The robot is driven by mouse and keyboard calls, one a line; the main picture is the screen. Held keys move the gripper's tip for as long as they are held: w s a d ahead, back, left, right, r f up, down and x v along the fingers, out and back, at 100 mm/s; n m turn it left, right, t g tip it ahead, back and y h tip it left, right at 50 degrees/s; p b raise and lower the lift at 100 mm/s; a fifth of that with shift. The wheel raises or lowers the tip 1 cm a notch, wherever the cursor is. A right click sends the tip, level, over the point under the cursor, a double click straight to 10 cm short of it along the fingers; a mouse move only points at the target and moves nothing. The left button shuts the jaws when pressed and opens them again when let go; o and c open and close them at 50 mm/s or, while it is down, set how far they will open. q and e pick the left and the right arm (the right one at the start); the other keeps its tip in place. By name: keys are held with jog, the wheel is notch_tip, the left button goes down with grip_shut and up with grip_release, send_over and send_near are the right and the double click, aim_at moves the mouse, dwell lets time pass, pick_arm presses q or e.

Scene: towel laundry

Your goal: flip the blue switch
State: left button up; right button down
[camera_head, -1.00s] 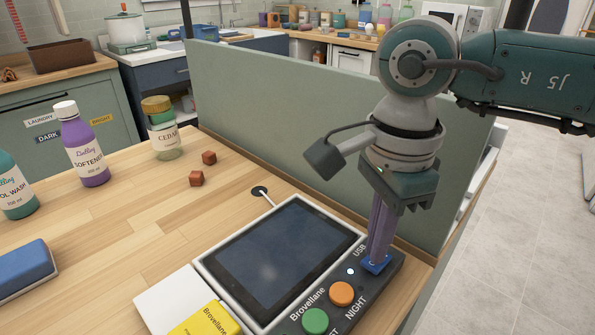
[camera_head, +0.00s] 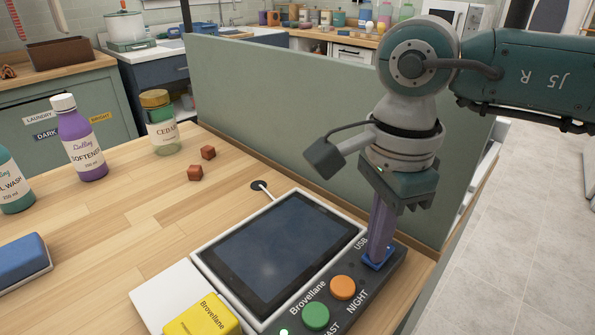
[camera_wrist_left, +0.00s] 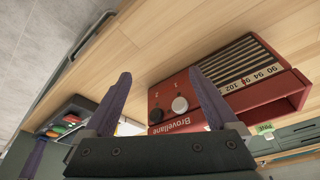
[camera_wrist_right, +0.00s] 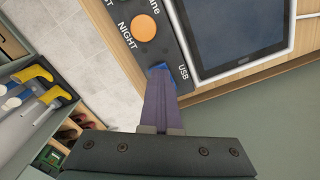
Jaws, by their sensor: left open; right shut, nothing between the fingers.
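The blue switch (camera_head: 376,265) sits at the far end of the dark button panel, near the USB label. It also shows in the right wrist view (camera_wrist_right: 160,68), partly covered by the fingers. My right gripper (camera_head: 378,258) is shut and empty, pointing down with its purple fingertips at the switch, apparently touching it. The fingers hide much of the switch, so I cannot tell which way it is tilted. My left gripper (camera_wrist_left: 158,73) is open and empty, seen only in the left wrist view.
The panel has an orange button (camera_head: 343,288) and a green button (camera_head: 316,317) beside a tablet (camera_head: 281,250). A yellow box (camera_head: 203,318), a purple bottle (camera_head: 82,147), a jar (camera_head: 162,127) and small cubes (camera_head: 195,173) stand left. A green partition (camera_head: 280,105) rises behind. A red radio (camera_wrist_left: 190,103) is near my left gripper.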

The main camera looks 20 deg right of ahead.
notch_tip(320, 180, up, 7)
jog(key=p, duration=0.5)
pick_arm(q)
notch_tip(320, 180, up, 5)
jog(key=shift+r, duration=0.1)
